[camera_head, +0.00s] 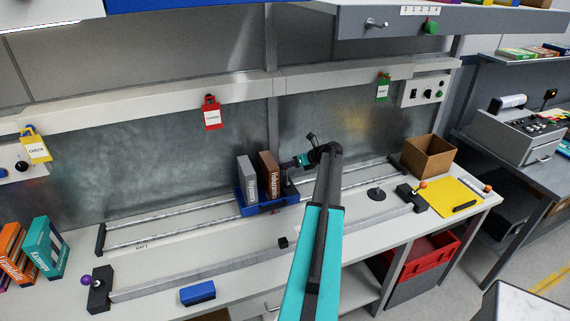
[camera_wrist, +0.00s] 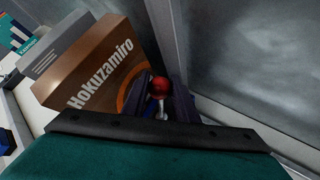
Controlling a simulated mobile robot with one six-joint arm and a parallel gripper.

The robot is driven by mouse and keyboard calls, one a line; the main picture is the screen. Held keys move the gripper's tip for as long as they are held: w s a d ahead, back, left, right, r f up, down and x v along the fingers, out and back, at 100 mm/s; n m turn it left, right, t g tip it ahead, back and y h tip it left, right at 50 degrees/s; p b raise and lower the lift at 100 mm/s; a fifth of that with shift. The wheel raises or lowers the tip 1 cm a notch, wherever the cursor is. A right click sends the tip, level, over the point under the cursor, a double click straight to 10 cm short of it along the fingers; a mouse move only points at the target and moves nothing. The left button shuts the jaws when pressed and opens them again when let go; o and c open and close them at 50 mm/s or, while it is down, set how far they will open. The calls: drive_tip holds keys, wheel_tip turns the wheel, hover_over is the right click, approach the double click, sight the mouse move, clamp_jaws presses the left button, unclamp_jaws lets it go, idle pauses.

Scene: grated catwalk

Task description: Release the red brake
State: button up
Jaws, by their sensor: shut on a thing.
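The red brake knob (camera_wrist: 159,87) is a small red ball on a short pale stem in the wrist view. It sits between the two dark fingers of my gripper (camera_wrist: 161,98), which are shut on it. The stem's lower end is hidden. In the head view my gripper (camera_head: 289,164) is at the right rear of a blue tray (camera_head: 252,208), and the red knob cannot be made out there. The tray sits on the rails and holds a grey box (camera_head: 246,180) and a brown box (camera_head: 269,176). The brown box (camera_wrist: 95,75) is close left of my fingers in the wrist view.
A metal back panel (camera_head: 120,185) rises close behind the rails. A purple-knobbed lever (camera_head: 87,281) and an orange-knobbed lever (camera_head: 422,184) stand at the front rail's ends. A blue block (camera_head: 198,293) lies in front. A cardboard box (camera_head: 428,156) stands at right.

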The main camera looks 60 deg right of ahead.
drive_tip(key=shift+w+d+m+g+y+p, duration=0.3)
drive_tip(key=shift+w+d+g+p, duration=0.1)
drive_tip(key=shift+p, duration=0.45)
drive_tip(key=shift+f, duration=0.15)
drive_tip(key=o, duration=1)
drive_tip(key=shift+s, duration=0.1)
